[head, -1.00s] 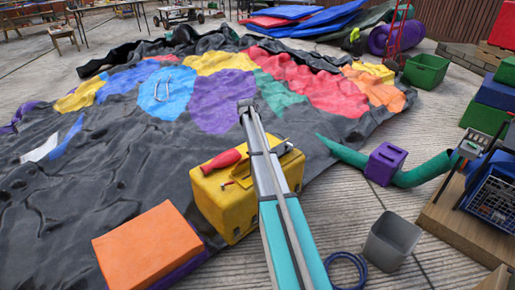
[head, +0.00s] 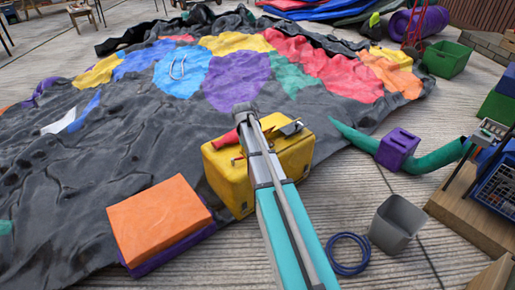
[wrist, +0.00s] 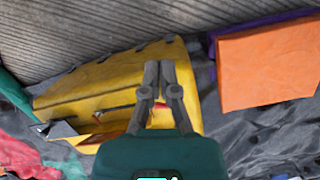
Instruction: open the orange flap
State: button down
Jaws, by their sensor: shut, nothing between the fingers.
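The orange flap (head: 158,218) lies flat and closed on a purple block (head: 172,252) at the lower left of the head view. It also shows at the upper right of the wrist view (wrist: 268,62). My gripper shows in the wrist view (wrist: 158,66), its two fingers together with nothing between them. There it appears over the yellow box and to the left of the orange flap, apart from it. In the head view my arm covers the gripper's fingers.
A yellow toolbox (head: 228,182) with a red-handled tool on top stands right of the flap. A grey bucket (head: 396,226) and a blue coil (head: 348,254) are on the paving at right. A deflated patchwork sheet (head: 60,190) spreads around the left. A green tube (head: 438,164) passes through a purple block.

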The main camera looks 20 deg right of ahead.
jog(key=s+a+f+t+b, duration=0.2)
jog(key=s+a+f, duration=0.1)
jog(key=s+a, duration=1.2)
jog(key=s, duration=0.3)
jog(key=shift+t, duration=0.3)
jog(key=shift+s, duration=0.1)
